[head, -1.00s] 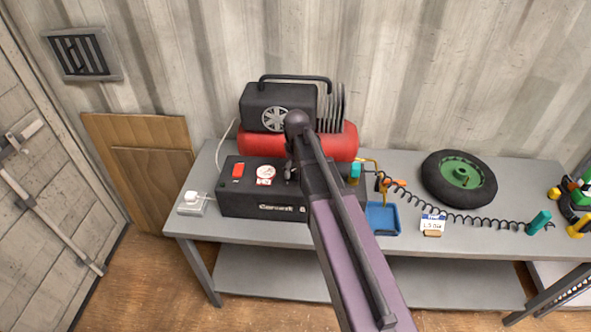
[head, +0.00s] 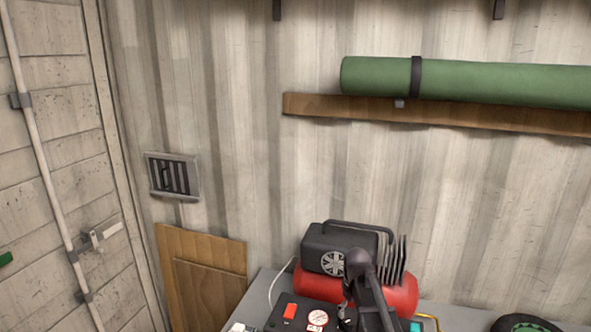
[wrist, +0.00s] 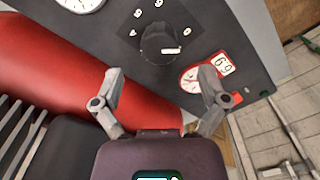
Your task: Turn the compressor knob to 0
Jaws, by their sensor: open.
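The compressor (head: 340,250) stands on the bench at the bottom of the head view, with a red tank (head: 402,292) and a black motor housing. In the wrist view its black knob (wrist: 160,43) sits on the dark panel (wrist: 225,25), with white digits around it and a white mark at its lower right edge. My gripper (wrist: 160,85) is open, with its two fingers spread below the knob in the picture. Nothing is between the fingers, and they look apart from the knob. In the head view my arm covers part of the compressor, and the knob is hidden.
A red-rimmed gauge (wrist: 190,80) with a number tag is beside the knob, and another dial (wrist: 80,3) is at the upper left. A red switch (head: 290,312) is on the panel. A shelf (head: 330,108) with a green roll (head: 480,80) is on the wall above.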

